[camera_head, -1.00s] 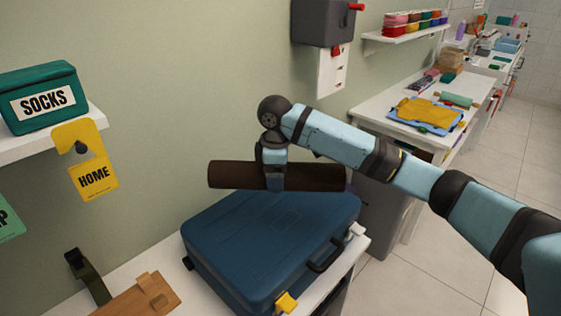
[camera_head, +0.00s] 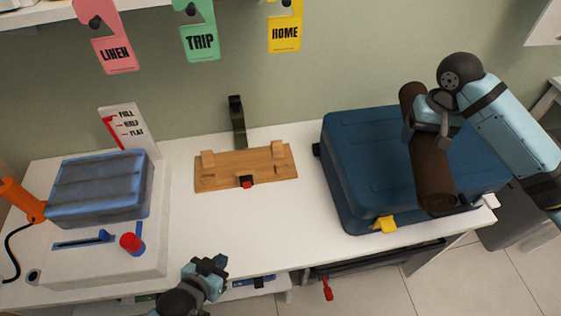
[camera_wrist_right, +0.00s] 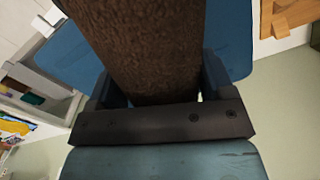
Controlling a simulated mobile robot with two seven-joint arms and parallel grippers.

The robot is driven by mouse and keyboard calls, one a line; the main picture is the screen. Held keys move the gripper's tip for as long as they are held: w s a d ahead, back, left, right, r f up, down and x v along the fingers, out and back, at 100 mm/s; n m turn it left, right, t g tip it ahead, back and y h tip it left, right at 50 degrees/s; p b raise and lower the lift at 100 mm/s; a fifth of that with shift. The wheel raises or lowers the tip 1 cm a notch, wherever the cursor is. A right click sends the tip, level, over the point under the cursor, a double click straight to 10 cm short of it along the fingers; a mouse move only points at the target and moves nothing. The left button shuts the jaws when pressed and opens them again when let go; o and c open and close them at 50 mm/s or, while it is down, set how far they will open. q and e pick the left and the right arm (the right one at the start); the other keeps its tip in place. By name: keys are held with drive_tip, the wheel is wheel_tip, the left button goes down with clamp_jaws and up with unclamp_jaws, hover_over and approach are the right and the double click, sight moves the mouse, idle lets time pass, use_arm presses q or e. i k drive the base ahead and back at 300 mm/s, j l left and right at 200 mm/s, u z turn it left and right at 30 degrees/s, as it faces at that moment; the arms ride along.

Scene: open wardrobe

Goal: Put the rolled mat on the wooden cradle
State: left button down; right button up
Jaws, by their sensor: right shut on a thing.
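The rolled mat (camera_head: 429,160) is a dark brown cylinder, held above the blue suitcase at the right of the head view. My right gripper (camera_head: 432,112) is shut on it near its far end. In the right wrist view the mat (camera_wrist_right: 150,45) fills the space between the fingers of the gripper (camera_wrist_right: 158,92).
The blue suitcase (camera_head: 352,165) with a yellow tag stands under the mat. A dark green strap (camera_head: 237,122) stands behind the cradle. A grey-blue block (camera_head: 98,187) sits on a white device at the left. The white table (camera_head: 280,222) is clear in front of the cradle.

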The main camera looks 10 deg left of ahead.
sight(244, 165)
drive_tip(key=k+j+u, duration=0.1)
drive_tip(key=k+u, duration=0.3)
drive_tip(key=k, duration=0.15)
drive_tip(key=l+u, duration=0.15)
drive_tip(key=u, duration=1.25)
drive_tip(key=k+l, duration=0.15)
drive_tip(key=l, duration=0.25)
drive_tip(key=k+l, duration=0.2)
drive_tip(key=l, duration=0.6)
drive_tip(key=i+u, duration=0.1)
drive_tip(key=i, duration=0.25)
